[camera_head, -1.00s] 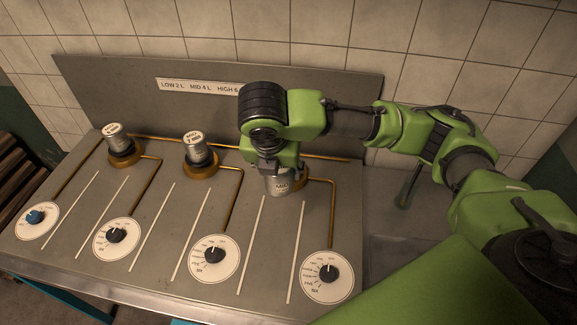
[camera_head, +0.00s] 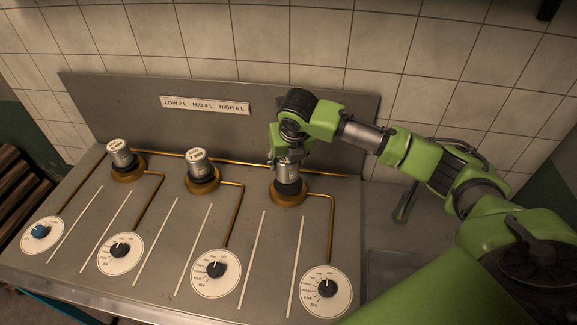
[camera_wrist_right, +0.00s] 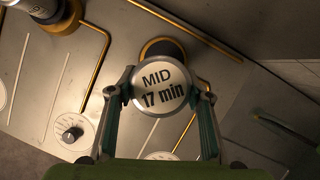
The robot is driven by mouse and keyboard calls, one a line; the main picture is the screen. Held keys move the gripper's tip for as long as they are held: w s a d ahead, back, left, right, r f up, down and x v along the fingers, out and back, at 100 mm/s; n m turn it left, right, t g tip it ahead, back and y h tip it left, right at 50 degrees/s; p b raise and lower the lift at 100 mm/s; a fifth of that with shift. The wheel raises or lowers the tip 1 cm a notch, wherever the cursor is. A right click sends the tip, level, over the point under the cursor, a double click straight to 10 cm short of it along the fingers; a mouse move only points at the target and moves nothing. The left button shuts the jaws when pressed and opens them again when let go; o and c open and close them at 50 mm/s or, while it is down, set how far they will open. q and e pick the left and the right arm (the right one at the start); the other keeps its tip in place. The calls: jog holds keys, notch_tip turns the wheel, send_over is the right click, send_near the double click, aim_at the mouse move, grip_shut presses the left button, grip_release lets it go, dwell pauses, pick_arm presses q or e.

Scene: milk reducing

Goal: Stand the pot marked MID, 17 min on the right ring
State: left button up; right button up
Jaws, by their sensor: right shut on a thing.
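The pot marked MID, 17 min (camera_wrist_right: 163,88) is a silvery cylinder with its labelled lid facing the right wrist camera. My right gripper (camera_wrist_right: 160,94) is shut on it, one finger on each side. In the head view this pot (camera_head: 286,172) is upright at the right ring (camera_head: 289,199), a brass burner with a dark centre. Part of the ring (camera_wrist_right: 150,47) shows beyond the pot in the wrist view. I cannot tell whether the pot's base touches the ring or hangs above it. My left gripper is out of view.
Two other pots stand on the left ring (camera_head: 128,174) and the middle ring (camera_head: 203,186). Several dials line the counter's front, with white strips between them. A backsplash (camera_head: 330,110) rises behind. A sink area (camera_head: 395,262) lies to the right.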

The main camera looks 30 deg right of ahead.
jog(key=w+f, duration=0.1)
jog(key=d+f, duration=0.1)
jog(key=w+f, duration=0.1)
jog(key=shift+w+d+f+p, duration=0.3)
jog(key=shift+f+p, duration=0.05)
jog(key=shift+w+d+f+p, duration=0.15)
jog(key=shift+f+p, duration=0.15)
jog(key=shift+f, duration=1.45)
jog(key=o, duration=1.3)
jog(key=shift+f, duration=0.1)
jog(key=b+v, duration=0.2)
jog(key=v, duration=1)
